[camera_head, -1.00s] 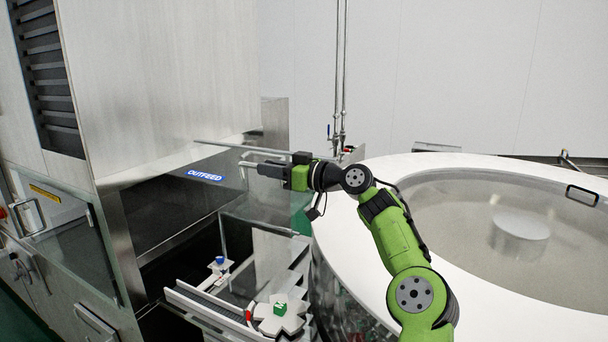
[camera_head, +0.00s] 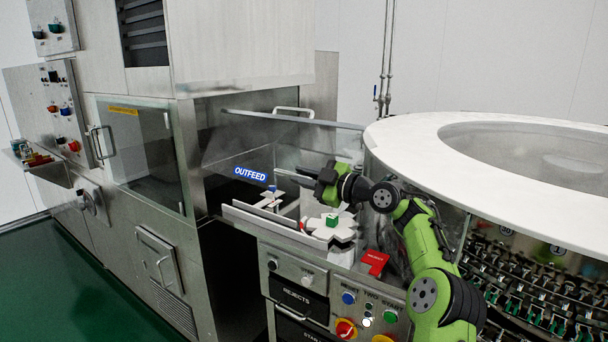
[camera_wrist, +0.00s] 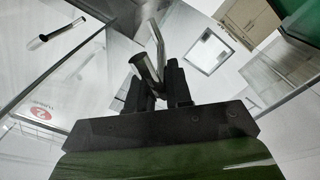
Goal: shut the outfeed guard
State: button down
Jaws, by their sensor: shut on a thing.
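The outfeed guard is a clear panel (camera_head: 228,150) with a blue OUTFEED label (camera_head: 250,174), hanging below a long metal rod (camera_head: 290,119) at the washer's outfeed opening. Its lower edge is near the track; whether it is fully against its frame I cannot tell. My gripper (camera_head: 310,180) is at the guard's lower right, shut on its bar handle. In the wrist view the metal handle (camera_wrist: 146,70) passes between my gripper's dark fingers (camera_wrist: 155,88). The far ends of the handle are partly hidden in the head view.
Below the guard are a white outfeed track (camera_head: 265,218) and a star wheel holding a green piece (camera_head: 332,220). A button panel (camera_head: 370,310) and REJECTS drawer (camera_head: 298,297) are in front. The round white-topped drum (camera_head: 410,130) stands close on the right. Green floor is open at left.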

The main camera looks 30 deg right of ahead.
jog(key=shift+s+a+f+n+b, duration=0.1)
jog(key=shift+a+f+n+b, duration=0.1)
jog(key=shift+f+b, duration=0.4)
jog(key=shift+a+f+n+b, duration=0.1)
jog(key=shift+f+n+b, duration=0.15)
jog(key=shift+f, duration=0.5)
jog(key=c, duration=1.1)
grip_release()
jog(key=v, duration=1.5)
jog(key=shift+s+d, duration=0.25)
jog(key=shift+d, duration=0.05)
jog(key=shift+w+a, duration=0.1)
